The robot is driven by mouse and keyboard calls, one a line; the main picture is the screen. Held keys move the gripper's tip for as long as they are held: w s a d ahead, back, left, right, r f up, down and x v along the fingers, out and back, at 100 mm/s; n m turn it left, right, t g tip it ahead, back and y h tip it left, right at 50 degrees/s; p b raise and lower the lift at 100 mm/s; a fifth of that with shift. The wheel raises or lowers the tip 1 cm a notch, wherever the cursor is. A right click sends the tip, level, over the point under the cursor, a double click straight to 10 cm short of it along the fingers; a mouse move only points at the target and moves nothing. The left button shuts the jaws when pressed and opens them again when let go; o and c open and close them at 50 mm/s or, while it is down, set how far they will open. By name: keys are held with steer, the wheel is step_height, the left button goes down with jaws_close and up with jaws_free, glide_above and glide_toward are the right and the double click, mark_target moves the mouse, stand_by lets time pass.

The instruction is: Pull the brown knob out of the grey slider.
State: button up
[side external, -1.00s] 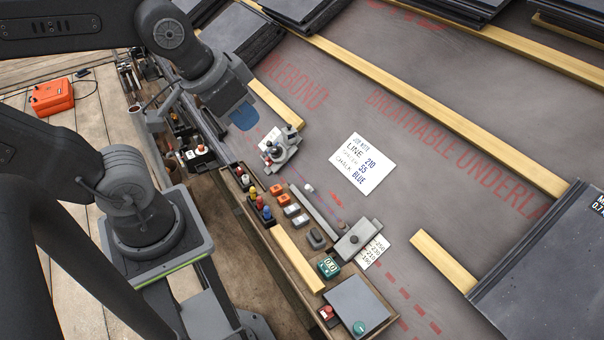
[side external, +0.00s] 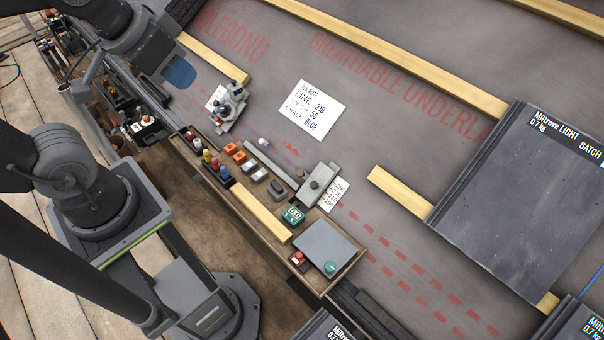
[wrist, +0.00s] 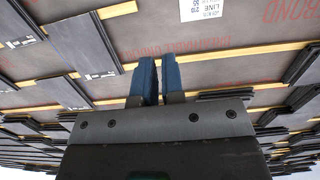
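The grey slider (side external: 268,159) is a long narrow bar along the right edge of the wooden tray in the side view. A small brown knob (side external: 300,173) shows at its lower right end, close to a grey block with a dark round top; whether it is seated in the slider is too small to tell. My gripper (side external: 180,72) is up and left of the slider, well apart from it, with blue fingers. In the wrist view, my gripper (wrist: 160,60) has a narrow gap between its two blue fingers and nothing in it. Neither knob nor slider shows in that view.
The wooden tray (side external: 266,213) holds coloured pegs, switches, a green display and a grey plate. A grey block (side external: 318,186) with a dark knob stands beside the slider. A metal device (side external: 230,108) stands between gripper and tray. A note card (side external: 312,109) lies on open underlay.

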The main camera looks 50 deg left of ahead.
steer(key=o, duration=0.5)
steer(key=w+d+f+n+g+h, duration=0.1)
steer(key=w+d+f+h, duration=0.1)
steer(key=w, duration=0.8)
steer(key=shift+w+f, duration=0.25)
steer(key=shift+f, duration=0.2)
steer(key=n+g+h, duration=0.1)
steer(key=n, duration=0.4)
glide_above(300, 172)
steer(key=s+d, duration=0.2)
step_height(300, 172, down, 20)
steer(key=f+n, duration=0.1)
steer(key=f, duration=0.8)
steer(key=w+a+f+n+g, duration=0.1)
steer(key=f, duration=0.9)
steer(key=a+f+y, duration=0.1)
steer(key=f, duration=0.9)
steer(key=shift+w+a+n+g, duration=0.15)
steer(key=shift+w+n+g, duration=0.15)
steer(key=shift+w+n, duration=0.1)
steer(key=shift+c, duration=0.5)
jaws_close()
